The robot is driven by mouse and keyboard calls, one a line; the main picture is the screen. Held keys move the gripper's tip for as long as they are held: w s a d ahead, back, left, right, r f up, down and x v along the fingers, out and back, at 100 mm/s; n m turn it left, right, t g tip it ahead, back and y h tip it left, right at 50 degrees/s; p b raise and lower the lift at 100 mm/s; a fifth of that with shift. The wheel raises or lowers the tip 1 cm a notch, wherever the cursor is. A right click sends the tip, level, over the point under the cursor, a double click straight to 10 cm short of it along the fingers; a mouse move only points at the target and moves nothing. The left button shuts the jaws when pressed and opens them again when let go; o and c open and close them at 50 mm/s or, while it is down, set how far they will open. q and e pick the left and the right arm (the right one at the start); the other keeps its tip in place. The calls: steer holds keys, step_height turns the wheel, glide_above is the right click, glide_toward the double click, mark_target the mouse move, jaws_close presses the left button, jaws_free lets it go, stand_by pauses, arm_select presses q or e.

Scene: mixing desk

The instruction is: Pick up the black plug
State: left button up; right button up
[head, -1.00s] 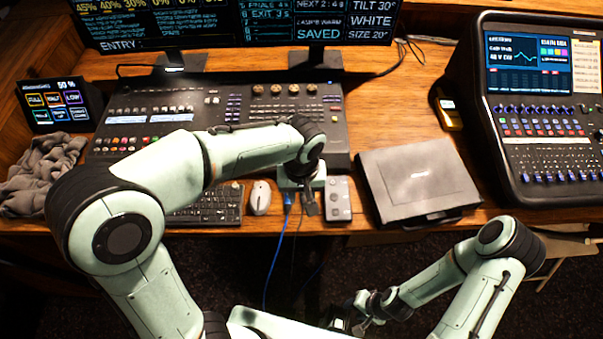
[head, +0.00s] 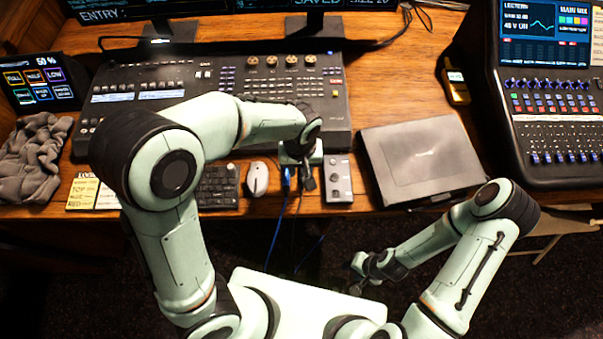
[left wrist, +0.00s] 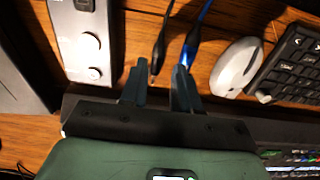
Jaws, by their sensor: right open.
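The black plug (left wrist: 157,58) is on a thin black cable at the desk's front edge. In the left wrist view it lies between the two parted fingers of my left gripper (left wrist: 160,87), nearer the left finger. A blue plug (left wrist: 189,52) on a blue cable lies beside it, close to the right finger; I cannot tell whether they touch. In the head view my left gripper (head: 305,178) is low over the desk edge, and the black plug is hard to make out there. My right gripper (head: 360,280) is open and empty, in front of the desk.
A white mouse (head: 257,178) and keyboard (head: 218,186) lie left of the plugs. A grey knob box (head: 338,179) stands close on the right, then a closed laptop (head: 420,160). The mixing desk (head: 230,95) is behind. Cables hang over the front edge.

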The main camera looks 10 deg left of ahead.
mark_target(301, 177)
arm_select(q)
steer(key=f, duration=0.4)
steer(key=shift+w+f, duration=0.3)
steer(key=shift+f, duration=0.1)
jaws_close()
